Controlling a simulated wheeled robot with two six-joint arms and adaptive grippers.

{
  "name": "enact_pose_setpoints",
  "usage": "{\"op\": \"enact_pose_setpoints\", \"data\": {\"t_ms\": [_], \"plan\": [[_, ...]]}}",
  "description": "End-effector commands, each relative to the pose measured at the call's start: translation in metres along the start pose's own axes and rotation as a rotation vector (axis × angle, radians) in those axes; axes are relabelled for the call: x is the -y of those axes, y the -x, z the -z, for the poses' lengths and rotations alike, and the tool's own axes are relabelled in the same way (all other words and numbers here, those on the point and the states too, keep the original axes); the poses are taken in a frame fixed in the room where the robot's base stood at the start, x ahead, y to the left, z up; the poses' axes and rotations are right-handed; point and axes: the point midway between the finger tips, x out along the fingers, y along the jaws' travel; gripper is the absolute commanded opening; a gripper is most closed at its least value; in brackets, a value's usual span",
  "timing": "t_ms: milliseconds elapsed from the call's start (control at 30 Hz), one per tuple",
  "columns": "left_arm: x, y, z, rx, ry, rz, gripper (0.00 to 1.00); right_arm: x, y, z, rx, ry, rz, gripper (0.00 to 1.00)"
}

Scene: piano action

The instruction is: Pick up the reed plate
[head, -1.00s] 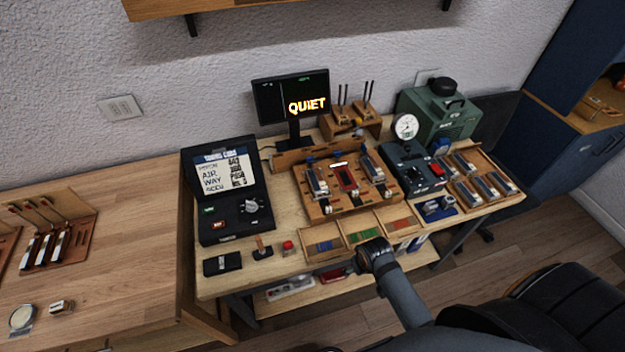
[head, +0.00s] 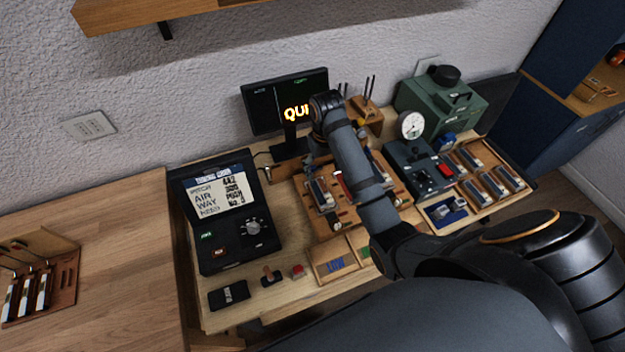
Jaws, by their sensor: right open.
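Reed plates with silvery metal tops show in two places in the head view. One reed plate (head: 321,193) sits in the wooden jig (head: 338,222) in the middle of the bench, and more (head: 468,158) lie in the wooden rack at right. I cannot tell which one the task names. My right gripper (head: 312,166) points down over the back left of the jig, near the plate there. It is open and appears empty; its fingers are small and partly hidden by my wrist. My forearm hides the jig's middle. My left gripper is out of view.
A tuner-like black console (head: 228,215) stands left of the jig, and a monitor (head: 262,105) stands behind. A dial gauge (head: 411,125), a black box with a red switch (head: 420,165) and a green machine (head: 440,107) stand at right. Small colored-strip trays (head: 337,259) line the front.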

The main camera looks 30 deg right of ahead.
Motion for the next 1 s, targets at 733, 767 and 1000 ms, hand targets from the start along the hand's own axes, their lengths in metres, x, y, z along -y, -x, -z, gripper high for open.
{"op": "enact_pose_setpoints", "data": {"t_ms": [733,767,1000], "plan": [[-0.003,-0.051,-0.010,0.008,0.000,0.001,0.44,0.003,-0.057,0.001,0.008,-0.001,0.001,0.74],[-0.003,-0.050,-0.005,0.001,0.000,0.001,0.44,0.004,-0.061,0.000,0.010,-0.001,0.001,0.74],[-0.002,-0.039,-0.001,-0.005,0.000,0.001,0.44,0.008,-0.097,0.001,0.008,0.000,0.001,0.74]]}}
